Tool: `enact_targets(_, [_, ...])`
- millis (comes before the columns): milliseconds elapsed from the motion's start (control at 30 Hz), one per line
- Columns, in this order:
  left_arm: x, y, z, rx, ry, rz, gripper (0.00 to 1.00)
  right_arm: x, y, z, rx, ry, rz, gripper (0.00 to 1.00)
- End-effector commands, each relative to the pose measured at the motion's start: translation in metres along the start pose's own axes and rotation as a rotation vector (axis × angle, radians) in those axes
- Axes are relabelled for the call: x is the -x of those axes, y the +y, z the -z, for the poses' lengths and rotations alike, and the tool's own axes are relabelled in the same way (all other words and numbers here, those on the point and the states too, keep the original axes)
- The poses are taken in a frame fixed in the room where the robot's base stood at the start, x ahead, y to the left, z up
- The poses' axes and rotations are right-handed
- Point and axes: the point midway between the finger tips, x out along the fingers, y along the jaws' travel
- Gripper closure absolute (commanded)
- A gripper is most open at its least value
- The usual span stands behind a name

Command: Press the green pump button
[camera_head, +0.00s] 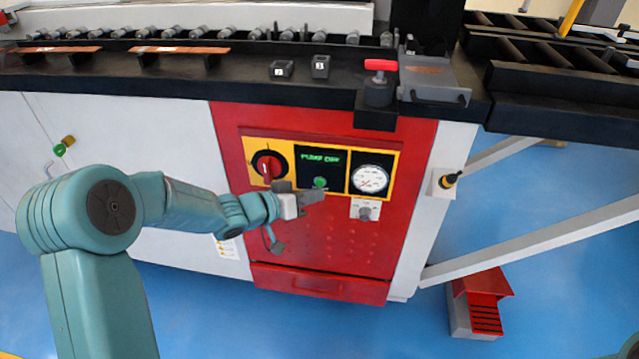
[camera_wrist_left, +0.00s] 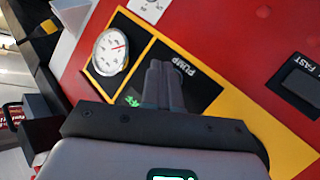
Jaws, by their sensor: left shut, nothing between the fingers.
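The green pump button (camera_head: 320,182) sits low on a black panel (camera_head: 308,163) with green lettering, on the red front of the machine. My left gripper (camera_head: 321,194) is shut and empty, its fingertips just below the button in the head view. I cannot tell whether they touch it. In the left wrist view the shut fingers (camera_wrist_left: 162,82) point at the black pump panel (camera_wrist_left: 205,88) and cover part of it. A small green patch shows left of them; the button itself is not clear there. My right gripper is not in view.
A red rotary switch (camera_head: 267,166) is left of the panel and a white gauge (camera_head: 370,179) right of it. A small knob (camera_head: 365,212) is below the gauge. Black machine bed (camera_head: 440,105) overhangs above. A red foot pedal (camera_head: 484,296) stands on the blue floor at right.

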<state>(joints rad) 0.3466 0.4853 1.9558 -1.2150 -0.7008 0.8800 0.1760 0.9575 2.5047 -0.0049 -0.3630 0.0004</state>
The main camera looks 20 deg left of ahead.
Motion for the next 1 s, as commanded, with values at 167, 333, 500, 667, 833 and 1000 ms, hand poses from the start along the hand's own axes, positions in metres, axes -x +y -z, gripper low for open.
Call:
enact_targets(167, [0.000,0.000,0.000,0.000,0.000,0.000,1.00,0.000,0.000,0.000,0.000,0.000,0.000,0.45])
enact_targets(333, [0.000,0.000,0.000,0.000,0.000,0.000,1.00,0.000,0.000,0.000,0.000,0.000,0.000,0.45])
enact_targets(500, [0.000,0.000,0.001,0.000,0.000,0.000,1.00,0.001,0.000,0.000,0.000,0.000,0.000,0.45])
enact_targets(667, [-0.003,-0.002,0.003,0.001,-0.001,0.000,1.00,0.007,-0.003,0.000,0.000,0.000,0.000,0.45])
enact_targets(833, [-0.006,-0.004,0.005,0.000,0.000,0.000,1.00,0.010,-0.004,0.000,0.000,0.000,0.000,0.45])
enact_targets(1000, [-0.006,-0.004,0.004,0.000,0.000,0.000,1.00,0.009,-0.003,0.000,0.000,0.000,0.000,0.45])
